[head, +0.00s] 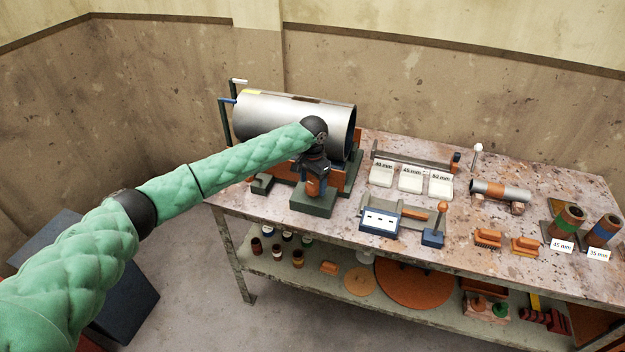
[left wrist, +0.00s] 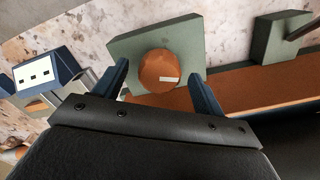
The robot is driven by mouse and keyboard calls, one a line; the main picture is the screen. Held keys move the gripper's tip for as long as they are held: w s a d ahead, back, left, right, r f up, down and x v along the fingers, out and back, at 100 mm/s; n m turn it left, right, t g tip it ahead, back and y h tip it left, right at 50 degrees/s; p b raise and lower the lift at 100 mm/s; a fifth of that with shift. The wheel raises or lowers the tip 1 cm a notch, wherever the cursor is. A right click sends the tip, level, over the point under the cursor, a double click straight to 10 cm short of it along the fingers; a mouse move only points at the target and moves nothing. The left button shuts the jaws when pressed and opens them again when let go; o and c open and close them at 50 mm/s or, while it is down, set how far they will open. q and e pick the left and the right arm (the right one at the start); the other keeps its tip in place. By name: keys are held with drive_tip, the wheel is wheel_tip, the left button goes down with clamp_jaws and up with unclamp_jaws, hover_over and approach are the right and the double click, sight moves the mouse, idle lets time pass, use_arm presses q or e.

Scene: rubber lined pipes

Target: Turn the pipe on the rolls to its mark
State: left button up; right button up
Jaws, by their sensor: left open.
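The large grey pipe (head: 275,118) lies on the rolls in a green and orange stand at the back left of the table. A yellow patch (head: 253,92) and a dark brown strip (head: 305,99) show on its top. In front of the stand is a green block (head: 312,206) with an orange knob (left wrist: 158,72), which has a short white line. My left gripper (head: 313,178) points down over this knob. In the left wrist view its open fingers (left wrist: 160,68) are on either side of the knob; contact cannot be told. My right gripper is out of view.
A blue-and-white box (head: 380,222) and a blue stand with an orange lever (head: 434,235) are right of the block. White labelled trays (head: 410,180), a small pipe (head: 500,191) and upright lined pipes (head: 567,221) are farther right. A shelf below holds jars and discs.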

use_arm(q)
drive_tip(key=shift+f, duration=0.25)
drive_tip(key=c, duration=1)
drive_tip(key=shift+o, duration=0.2)
drive_tip(key=shift+r+m, duration=0.1)
drive_tip(key=shift+m, duration=0.2)
